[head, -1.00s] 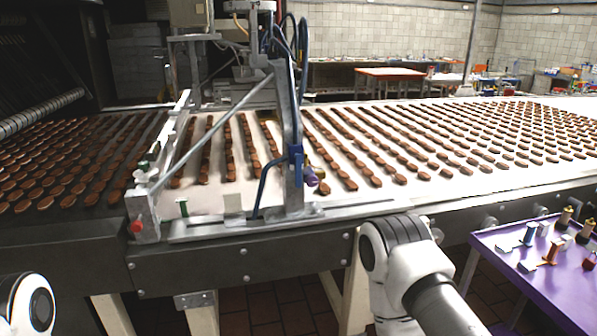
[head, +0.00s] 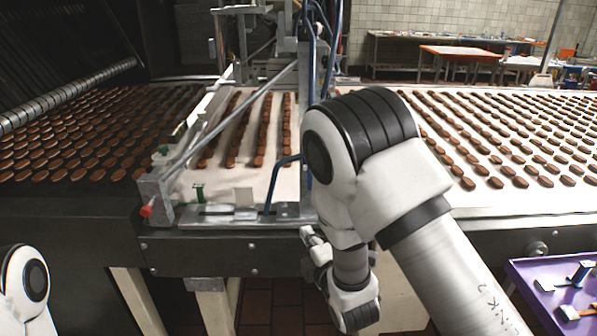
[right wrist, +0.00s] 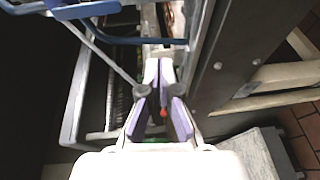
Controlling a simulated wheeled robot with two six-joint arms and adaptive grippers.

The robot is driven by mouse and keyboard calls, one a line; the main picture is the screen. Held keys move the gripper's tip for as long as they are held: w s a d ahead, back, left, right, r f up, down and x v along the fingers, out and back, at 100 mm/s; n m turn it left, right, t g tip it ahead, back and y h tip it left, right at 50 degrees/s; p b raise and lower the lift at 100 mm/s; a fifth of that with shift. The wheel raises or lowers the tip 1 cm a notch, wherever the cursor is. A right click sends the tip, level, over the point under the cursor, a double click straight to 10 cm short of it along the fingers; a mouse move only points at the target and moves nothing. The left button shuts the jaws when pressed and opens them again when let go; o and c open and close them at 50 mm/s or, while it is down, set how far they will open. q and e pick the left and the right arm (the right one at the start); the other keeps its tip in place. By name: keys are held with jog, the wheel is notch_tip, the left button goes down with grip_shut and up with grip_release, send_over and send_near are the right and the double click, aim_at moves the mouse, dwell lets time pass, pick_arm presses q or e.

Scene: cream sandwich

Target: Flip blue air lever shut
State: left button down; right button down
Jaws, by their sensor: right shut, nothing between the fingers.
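Two blue items show, and I cannot tell which is the lever. A bent blue bar or hose (head: 277,180) rises from the metal plate at the machine's near edge; a blue bar (right wrist: 120,39) also crosses the right wrist view beyond my fingers. A small blue-and-silver fitting (head: 580,272) stands on the purple panel (head: 535,268) at far right. My right arm hides much of the machine's post. My right gripper (right wrist: 158,72) has purple-lined fingers, shut and empty, apart from the blue bar; its tips are hidden in the head view. My left gripper is out of view.
A conveyor belt (head: 215,178) carries rows of brown biscuits. A metal frame (head: 232,118) with a red knob (head: 147,211) stands over its near edge. An orange-and-silver fitting (head: 571,312) sits beside the blue one on the panel.

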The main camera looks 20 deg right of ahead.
notch_tip(320, 180, up, 7)
jog(key=a+t, duration=0.1)
jog(key=w+p, duration=0.4)
jog(key=w, duration=0.7)
jog(key=d, duration=0.1)
jog(key=d+p, duration=0.1)
jog(key=s+d, duration=0.1)
jog(key=shift+s+d+f, duration=0.1)
jog(key=shift+d+f, duration=0.05)
jog(key=shift+f, duration=0.2)
jog(key=shift+d+n, duration=0.1)
jog(key=shift+n, duration=0.3)
